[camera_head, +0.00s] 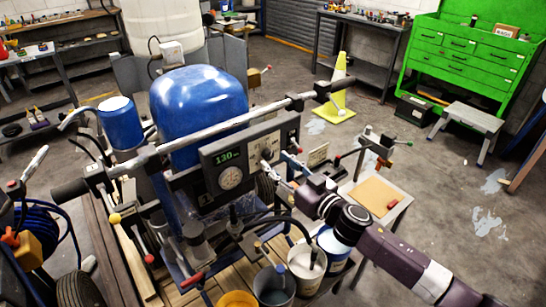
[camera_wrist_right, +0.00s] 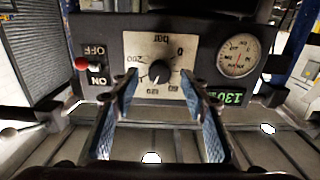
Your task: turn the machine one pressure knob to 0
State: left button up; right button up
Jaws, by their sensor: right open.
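The line striper (camera_head: 199,100) has a blue tank and a dark control panel with a green display reading 130. The pressure knob (camera_wrist_right: 158,72) is a black round knob on a pale dial plate, seen upside down in the right wrist view. Its white mark points down in that picture, towards the middle numbers; the 0 is at the upper right. My right gripper (camera_wrist_right: 159,80) is open, with one finger on each side of the knob; I cannot tell if they touch it. In the head view my right gripper (camera_head: 277,168) is at the panel's right end. My left gripper is not in view.
A round gauge (camera_wrist_right: 238,55) and a red-tipped ON/OFF switch (camera_wrist_right: 82,64) flank the dial. Buckets (camera_head: 273,285) stand below the panel. A handlebar (camera_head: 215,132) crosses above it. A yellow cone (camera_head: 340,92) and a green tool cabinet (camera_head: 465,55) stand farther back.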

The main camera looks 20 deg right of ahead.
aim_at(267, 154)
jog(key=shift+x, duration=1.25)
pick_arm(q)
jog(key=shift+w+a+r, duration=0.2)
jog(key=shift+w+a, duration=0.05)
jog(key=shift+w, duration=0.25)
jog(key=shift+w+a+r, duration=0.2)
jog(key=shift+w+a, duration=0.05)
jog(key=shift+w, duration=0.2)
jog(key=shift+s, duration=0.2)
pick_arm(e)
jog(key=shift+c, duration=0.7)
jog(key=shift+c, duration=1.2)
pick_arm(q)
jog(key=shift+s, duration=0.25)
pick_arm(e)
jog(key=shift+d, duration=0.1)
grip_shut()
